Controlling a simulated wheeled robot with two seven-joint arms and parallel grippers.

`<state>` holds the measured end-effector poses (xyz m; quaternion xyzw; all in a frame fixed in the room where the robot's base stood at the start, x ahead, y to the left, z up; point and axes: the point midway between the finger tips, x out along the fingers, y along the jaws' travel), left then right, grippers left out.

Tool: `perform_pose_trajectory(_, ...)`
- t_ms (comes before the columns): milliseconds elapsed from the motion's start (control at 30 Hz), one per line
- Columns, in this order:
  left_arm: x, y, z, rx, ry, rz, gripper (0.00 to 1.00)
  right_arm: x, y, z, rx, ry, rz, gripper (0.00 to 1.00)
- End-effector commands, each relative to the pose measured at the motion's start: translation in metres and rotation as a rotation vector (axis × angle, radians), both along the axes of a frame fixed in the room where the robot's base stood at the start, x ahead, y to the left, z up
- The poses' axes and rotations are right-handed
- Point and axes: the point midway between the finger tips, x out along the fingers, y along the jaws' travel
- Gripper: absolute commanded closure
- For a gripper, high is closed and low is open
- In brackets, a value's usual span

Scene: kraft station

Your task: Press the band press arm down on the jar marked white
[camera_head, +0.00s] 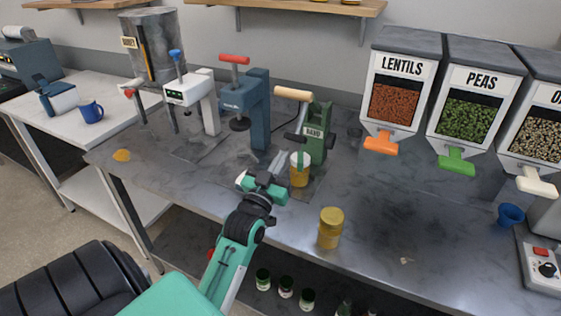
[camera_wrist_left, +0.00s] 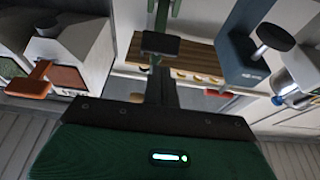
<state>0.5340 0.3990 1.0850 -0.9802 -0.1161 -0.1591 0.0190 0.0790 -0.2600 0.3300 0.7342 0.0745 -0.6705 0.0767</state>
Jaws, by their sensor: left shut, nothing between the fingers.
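The green band press (camera_head: 320,130), labelled BAND, stands on the grey worktop. Its arm ends in a cream handle (camera_head: 293,93), which is raised above a dark pad (camera_head: 295,137). A jar with amber contents and a pale upper part (camera_head: 299,176) stands upright under the pad, apparently apart from it. I cannot read a marking on it. My left gripper (camera_head: 281,162) is shut and empty, just left of this jar and below the handle. I cannot tell whether it touches the jar. The left wrist view shows its dark fingers (camera_wrist_left: 160,60) together. My right gripper is out of view.
A second amber jar (camera_head: 330,230) stands near the front edge. A blue press with a red handle (camera_head: 243,95) and a white press (camera_head: 195,95) stand to the left. Dispensers for lentils (camera_head: 398,100) and peas (camera_head: 470,110) stand right. The worktop between is mostly clear.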

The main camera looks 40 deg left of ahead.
Motion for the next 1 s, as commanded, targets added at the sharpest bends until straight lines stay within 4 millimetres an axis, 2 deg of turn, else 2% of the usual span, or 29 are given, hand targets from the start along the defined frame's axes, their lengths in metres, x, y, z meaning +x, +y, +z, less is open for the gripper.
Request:
perform_pose_trajectory(700, 0.001, 0.0, 0.002, 0.0, -0.001, 0.0, 1.0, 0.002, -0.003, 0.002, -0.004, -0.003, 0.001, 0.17)
perform_pose_trajectory(867, 0.007, 0.001, 0.014, 0.0, -0.002, -0.001, 1.0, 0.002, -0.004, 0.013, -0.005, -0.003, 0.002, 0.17)
perform_pose_trajectory(1000, 0.017, 0.003, 0.031, 0.0, -0.002, -0.002, 1.0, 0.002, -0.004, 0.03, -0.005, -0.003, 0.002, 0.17)
